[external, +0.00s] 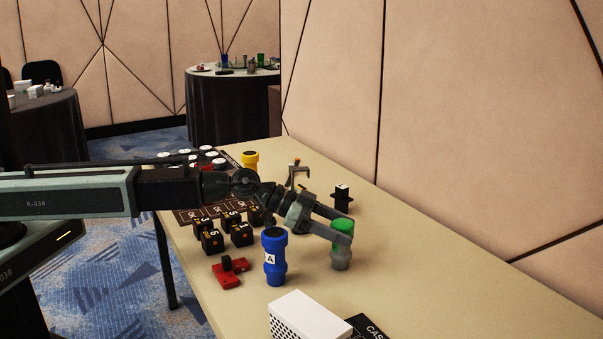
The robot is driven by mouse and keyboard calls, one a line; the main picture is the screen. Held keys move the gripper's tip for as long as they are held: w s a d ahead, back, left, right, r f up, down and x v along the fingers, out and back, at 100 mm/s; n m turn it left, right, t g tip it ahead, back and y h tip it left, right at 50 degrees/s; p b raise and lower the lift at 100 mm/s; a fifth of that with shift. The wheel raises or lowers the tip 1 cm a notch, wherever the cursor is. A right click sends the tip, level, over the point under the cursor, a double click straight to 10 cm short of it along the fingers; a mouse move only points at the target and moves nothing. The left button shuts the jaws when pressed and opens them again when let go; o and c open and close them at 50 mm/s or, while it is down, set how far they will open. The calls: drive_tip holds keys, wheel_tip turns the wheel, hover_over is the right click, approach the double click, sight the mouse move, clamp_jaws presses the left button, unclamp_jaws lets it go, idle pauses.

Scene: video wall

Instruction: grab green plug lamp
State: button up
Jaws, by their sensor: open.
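The green plug lamp (342,252) stands upright on the tan table, with a green top and a grey lower body. My gripper (346,232) is open, its fingers reaching out toward the right at the height of the green top. One finger passes in front of the lamp and covers part of its upper side. I cannot tell whether the fingers touch the lamp or whether it lies fully between them.
A blue cylinder (274,258) marked A stands left of the lamp. Several black cubes (212,240), a red piece (230,272), a yellow cylinder (251,160) and a black part (342,199) are nearby. A white box (309,316) is at the front. The right table edge meets a padded wall.

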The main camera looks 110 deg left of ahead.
sight(351, 252)
wheel_tip(351, 252, down, 4)
drive_tip(key=b, duration=0.3)
drive_tip(key=shift+f, duration=0.15)
drive_tip(key=b+x, duration=0.1)
drive_tip(key=x, duration=0.1)
drive_tip(key=shift+w+f+b, duration=0.3)
drive_tip(key=shift+w, duration=0.3)
drive_tip(key=shift+s, duration=0.1)
clamp_jaws()
